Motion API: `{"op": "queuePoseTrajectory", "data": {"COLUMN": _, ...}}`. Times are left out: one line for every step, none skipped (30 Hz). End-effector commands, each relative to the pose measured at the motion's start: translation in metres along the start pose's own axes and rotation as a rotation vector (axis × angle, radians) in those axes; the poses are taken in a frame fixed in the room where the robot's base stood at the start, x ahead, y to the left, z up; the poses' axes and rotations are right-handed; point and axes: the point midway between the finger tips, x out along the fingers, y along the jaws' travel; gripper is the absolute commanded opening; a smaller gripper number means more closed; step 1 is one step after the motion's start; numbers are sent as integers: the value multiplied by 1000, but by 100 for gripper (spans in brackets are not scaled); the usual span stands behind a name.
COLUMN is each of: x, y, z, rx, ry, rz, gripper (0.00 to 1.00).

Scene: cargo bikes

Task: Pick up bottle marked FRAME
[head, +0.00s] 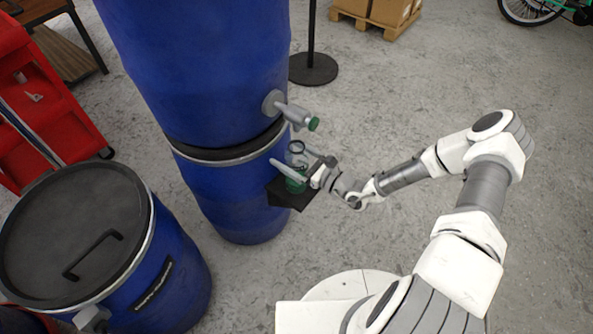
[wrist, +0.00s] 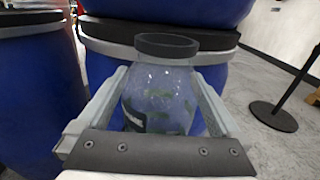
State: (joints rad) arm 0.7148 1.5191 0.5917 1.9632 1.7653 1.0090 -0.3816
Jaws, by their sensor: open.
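A clear bottle (head: 296,161) with a dark ring-like cap and green at its lower part stands on a small black shelf (head: 291,200) at the front of the stacked blue barrels. In the wrist view the bottle (wrist: 160,92) is upright, with a dark cap and a dark label patch low on it. The word FRAME cannot be read. My gripper (head: 289,156) is open, with one finger on each side of the bottle. The wrist view shows the gripper fingers (wrist: 160,74) flanking its body; contact cannot be told. The bottle's base is hidden there by my gripper.
A grey tap (head: 289,109) with a green end juts from the upper blue barrel (head: 205,60), just above the bottle. Another blue barrel (head: 165,255) stands at left, near a red cart (head: 60,125). A post base (head: 313,69) stands behind. Floor at right is open.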

Motion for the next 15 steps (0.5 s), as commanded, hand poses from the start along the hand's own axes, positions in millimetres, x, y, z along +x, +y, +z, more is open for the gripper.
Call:
{"op": "queuePoseTrajectory", "data": {"x": 3, "y": 0, "z": -1, "rx": 0, "ry": 0, "rz": 0, "gripper": 100}}
{"op": "queuePoseTrajectory", "data": {"x": 4, "y": 0, "z": -1, "rx": 0, "ry": 1, "rz": 0, "gripper": 100}}
{"op": "queuePoseTrajectory", "data": {"x": 4, "y": 0, "z": 0, "rx": 0, "ry": 1, "rz": -1, "gripper": 100}}
{"op": "queuePoseTrajectory", "data": {"x": 4, "y": 0, "z": 0, "rx": 0, "ry": 2, "rz": -1, "gripper": 100}}
{"op": "queuePoseTrajectory", "data": {"x": 4, "y": 0, "z": 0, "rx": 0, "ry": 2, "rz": -1, "gripper": 100}}
{"op": "queuePoseTrajectory", "data": {"x": 4, "y": 0, "z": 0, "rx": 0, "ry": 1, "rz": -1, "gripper": 100}}
{"op": "queuePoseTrajectory", "data": {"x": 4, "y": 0, "z": 0, "rx": 1, "ry": 1, "rz": -1, "gripper": 100}}
{"op": "queuePoseTrajectory", "data": {"x": 4, "y": 0, "z": 0, "rx": 1, "ry": 1, "rz": -1, "gripper": 100}}
{"op": "queuePoseTrajectory", "data": {"x": 4, "y": 0, "z": 0, "rx": 1, "ry": 1, "rz": -1, "gripper": 95}}
{"op": "queuePoseTrajectory", "data": {"x": 4, "y": 0, "z": 0, "rx": 1, "ry": 1, "rz": -1, "gripper": 89}}
{"op": "queuePoseTrajectory", "data": {"x": 4, "y": 0, "z": 0, "rx": 1, "ry": 1, "rz": -1, "gripper": 84}}
{"op": "queuePoseTrajectory", "data": {"x": 4, "y": 0, "z": 0, "rx": 1, "ry": 1, "rz": -1, "gripper": 77}}
{"op": "queuePoseTrajectory", "data": {"x": 4, "y": 0, "z": 0, "rx": 1, "ry": 1, "rz": -1, "gripper": 71}}
{"op": "queuePoseTrajectory", "data": {"x": 4, "y": 0, "z": 0, "rx": 1, "ry": 1, "rz": -1, "gripper": 66}}
{"op": "queuePoseTrajectory", "data": {"x": 4, "y": 0, "z": 0, "rx": 1, "ry": 1, "rz": -1, "gripper": 59}}
